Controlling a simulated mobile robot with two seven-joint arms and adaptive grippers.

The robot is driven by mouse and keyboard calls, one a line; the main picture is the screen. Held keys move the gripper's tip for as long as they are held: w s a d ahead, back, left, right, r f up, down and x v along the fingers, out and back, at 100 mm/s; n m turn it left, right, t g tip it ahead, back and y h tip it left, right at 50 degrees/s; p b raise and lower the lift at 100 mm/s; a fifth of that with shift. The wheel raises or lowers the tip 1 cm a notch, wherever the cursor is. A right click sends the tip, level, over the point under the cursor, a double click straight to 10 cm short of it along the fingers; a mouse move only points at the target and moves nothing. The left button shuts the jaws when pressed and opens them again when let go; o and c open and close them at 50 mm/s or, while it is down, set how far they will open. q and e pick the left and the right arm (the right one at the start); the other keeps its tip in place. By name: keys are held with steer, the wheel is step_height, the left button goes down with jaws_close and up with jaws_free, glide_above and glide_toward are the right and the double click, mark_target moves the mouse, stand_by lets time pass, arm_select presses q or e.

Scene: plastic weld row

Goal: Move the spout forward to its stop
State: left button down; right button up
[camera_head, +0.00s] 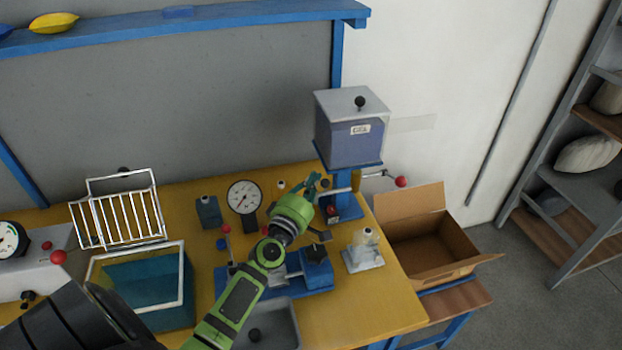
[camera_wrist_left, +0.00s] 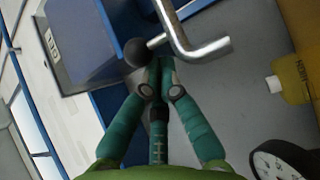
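The spout (camera_head: 339,190) is a bent metal tube on the blue stand under the hopper (camera_head: 347,140). In the left wrist view the spout (camera_wrist_left: 187,42) runs down and bends right, with its open end clear. A black ball knob (camera_wrist_left: 134,52) on a short metal rod shows left of the bend. My left gripper (camera_head: 313,184) is just left of the spout. In the left wrist view its teal fingers (camera_wrist_left: 160,70) come together right beside the knob and below the tube. I see nothing clearly held, and contact cannot be told. My right gripper is out of view.
A blue-based fixture (camera_head: 318,268) lies below the arm. A white-based bottle (camera_head: 364,248) and an open cardboard box (camera_head: 425,245) are to the right.

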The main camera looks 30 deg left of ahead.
arm_select(q)
steer(key=shift+s+d+n+y+p, duration=0.3)
steer(key=shift+n+y+p, duration=0.1)
steer(key=shift+y+p, duration=0.1)
steer(key=shift+s+d+n+y+p, duration=0.15)
steer(key=shift+n+y+p, duration=0.15)
steer(key=shift+y, duration=0.2)
